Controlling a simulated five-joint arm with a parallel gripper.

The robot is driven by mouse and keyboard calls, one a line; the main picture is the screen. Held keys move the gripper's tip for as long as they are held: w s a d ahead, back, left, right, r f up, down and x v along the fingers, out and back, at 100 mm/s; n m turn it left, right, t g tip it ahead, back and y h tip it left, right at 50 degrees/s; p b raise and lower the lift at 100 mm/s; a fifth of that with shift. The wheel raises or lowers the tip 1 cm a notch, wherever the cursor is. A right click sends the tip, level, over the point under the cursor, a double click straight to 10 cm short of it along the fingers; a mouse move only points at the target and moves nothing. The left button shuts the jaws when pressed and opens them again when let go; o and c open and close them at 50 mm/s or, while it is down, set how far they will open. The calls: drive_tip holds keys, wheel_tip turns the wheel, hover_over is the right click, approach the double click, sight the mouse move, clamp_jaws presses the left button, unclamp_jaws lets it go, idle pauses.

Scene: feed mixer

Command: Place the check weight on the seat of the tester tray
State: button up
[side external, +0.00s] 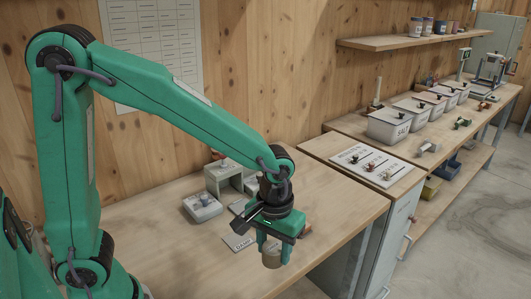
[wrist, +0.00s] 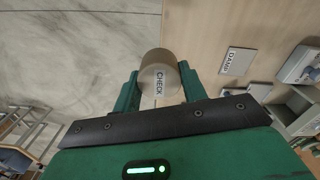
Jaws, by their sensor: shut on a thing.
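The check weight (wrist: 160,80) is a tan-grey cylinder with a pale end marked "CHECK". My gripper (wrist: 159,76) is shut on it, one green finger on each side. In the side external view the weight (side external: 272,259) hangs below my gripper (side external: 271,252), above the near front edge of the table. A low light-grey unit (side external: 202,207) with a raised part on top stands on the table behind and left of my gripper; it may be the tester tray, but I cannot tell its seat. A similar grey unit (wrist: 300,65) shows at the right in the wrist view.
A card (wrist: 238,61) reading "DAMP" lies on the table beside the weight. A cabinet (side external: 367,164) and a bench with lidded bins (side external: 389,126) stand right. The table's left front is clear.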

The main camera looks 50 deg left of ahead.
drive_tip(key=shift+w, duration=0.1)
drive_tip(key=w+a+r+n, duration=0.1)
drive_tip(key=w+a+n, duration=0.35)
drive_tip(key=a, duration=0.45)
drive_tip(key=w+a+n, duration=0.4)
drive_tip(key=w+a, duration=0.1)
drive_tip(key=a, duration=0.3)
drive_tip(key=a+f, duration=0.2)
drive_tip(key=a, duration=0.2)
drive_tip(key=w+a+f, duration=0.1)
drive_tip(key=a+f, duration=0.1)
drive_tip(key=a, duration=0.1)
drive_tip(key=w+a+f, duration=0.1)
drive_tip(key=a+f, duration=0.1)
drive_tip(key=a, duration=0.2)
drive_tip(key=shift+w+a+f, duration=0.25)
drive_tip(key=shift+a+f, duration=0.05)
drive_tip(key=shift+f, duration=2.05)
drive_tip(key=shift+f, duration=0.15)
drive_tip(key=o, duration=1.2)
